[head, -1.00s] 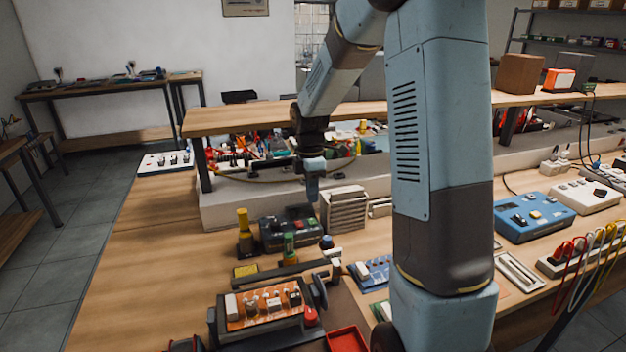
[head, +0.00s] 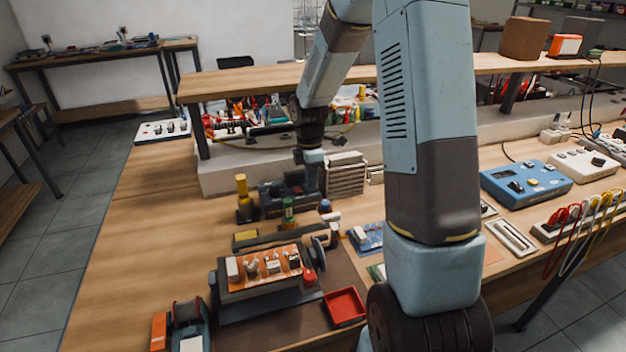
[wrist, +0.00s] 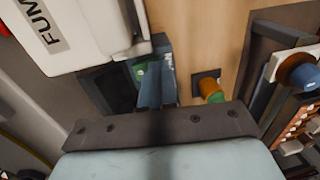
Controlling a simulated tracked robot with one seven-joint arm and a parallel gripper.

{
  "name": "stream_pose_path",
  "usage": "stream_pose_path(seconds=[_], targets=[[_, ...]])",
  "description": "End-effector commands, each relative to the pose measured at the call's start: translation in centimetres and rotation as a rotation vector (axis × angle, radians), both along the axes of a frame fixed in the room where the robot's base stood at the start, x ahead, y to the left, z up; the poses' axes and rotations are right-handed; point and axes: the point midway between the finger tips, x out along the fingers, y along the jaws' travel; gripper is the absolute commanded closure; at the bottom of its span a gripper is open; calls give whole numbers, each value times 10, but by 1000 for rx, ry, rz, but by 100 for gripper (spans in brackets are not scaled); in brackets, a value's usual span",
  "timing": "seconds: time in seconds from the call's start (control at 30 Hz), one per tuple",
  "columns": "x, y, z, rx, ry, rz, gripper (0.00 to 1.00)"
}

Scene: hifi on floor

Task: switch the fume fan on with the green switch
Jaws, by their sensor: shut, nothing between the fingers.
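The dark switch box (head: 272,198) stands on the bench in front of the pale louvred unit (head: 345,174). In the wrist view a pale box lettered "FUM" (wrist: 75,32) is at upper left, with the dark switch box (wrist: 108,88) below it. A green switch (wrist: 139,71) shows right beside my fingers. My gripper (head: 312,186) is shut and empty, pointing down at the right end of the switch box. It also shows in the wrist view (wrist: 154,75). Whether the fingertips touch the green switch I cannot tell; in the head view my gripper hides it.
A soldering-type board in a holder (head: 265,268) and a red tray (head: 344,306) are nearer. A raised shelf (head: 240,86) runs behind. The bench at left is clear.

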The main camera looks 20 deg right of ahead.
Motion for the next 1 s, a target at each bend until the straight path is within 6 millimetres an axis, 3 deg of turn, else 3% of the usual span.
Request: stream_pose_path(seconds=[1.0], targets=[[15,0,3,0,3,0,100]])
